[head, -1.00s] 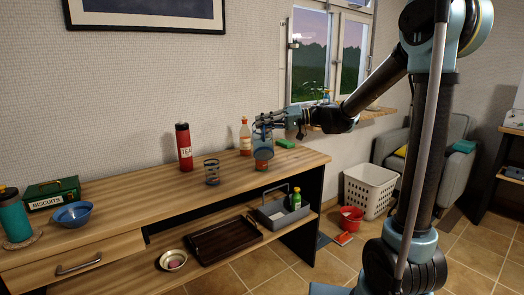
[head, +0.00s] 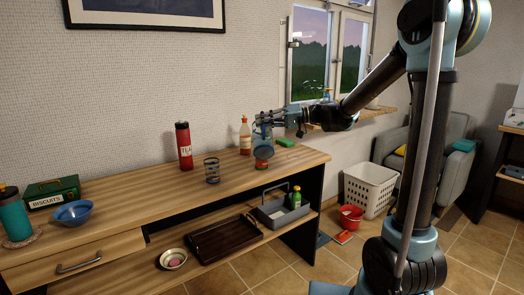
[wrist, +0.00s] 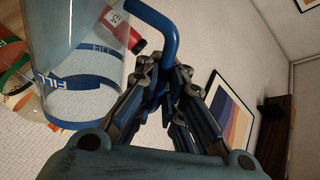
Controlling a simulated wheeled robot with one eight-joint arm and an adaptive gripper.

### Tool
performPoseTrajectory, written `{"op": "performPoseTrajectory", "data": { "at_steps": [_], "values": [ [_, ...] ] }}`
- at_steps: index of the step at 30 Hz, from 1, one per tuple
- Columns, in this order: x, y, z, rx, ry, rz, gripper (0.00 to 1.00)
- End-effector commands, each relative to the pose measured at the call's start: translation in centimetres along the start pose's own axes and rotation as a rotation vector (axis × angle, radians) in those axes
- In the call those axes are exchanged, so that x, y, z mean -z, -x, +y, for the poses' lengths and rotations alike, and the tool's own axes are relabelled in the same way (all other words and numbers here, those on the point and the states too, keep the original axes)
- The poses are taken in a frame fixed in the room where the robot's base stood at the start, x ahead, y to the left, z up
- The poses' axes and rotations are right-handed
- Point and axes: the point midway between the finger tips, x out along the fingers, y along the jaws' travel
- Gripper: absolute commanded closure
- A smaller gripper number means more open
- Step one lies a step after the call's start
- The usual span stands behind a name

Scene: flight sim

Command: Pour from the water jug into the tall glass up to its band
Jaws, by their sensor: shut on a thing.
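The water jug (head: 262,133) is clear with a blue handle (wrist: 166,35). My gripper (head: 282,117) is shut on the handle, and holds the jug above the right part of the wooden counter. The tall glass (head: 212,170), clear with dark blue bands, stands upright on the counter, left of the jug and apart from it. In the wrist view clear walls (wrist: 75,65) with a blue band marked FILL fill the upper left; jug and glass are hard to tell apart there. I cannot make out the water level or any stream.
A red tea canister (head: 184,146) stands behind the glass, and a red-capped bottle (head: 245,136) behind the jug. An orange round thing (head: 263,152) is just under the jug. A green block (head: 285,142) lies to the right.

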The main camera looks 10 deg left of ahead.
Motion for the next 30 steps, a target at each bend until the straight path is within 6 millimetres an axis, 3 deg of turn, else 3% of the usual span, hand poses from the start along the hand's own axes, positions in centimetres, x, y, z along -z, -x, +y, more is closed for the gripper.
{"op": "performPoseTrajectory", "data": {
  "at_steps": [23, 30],
  "values": [
    [0.0, 0.0, 0.0, 0.001, -0.002, 0.0, 1.0],
    [-2.5, -0.1, 0.5, 0.001, 0.214, 0.035, 1.0]
  ]
}}
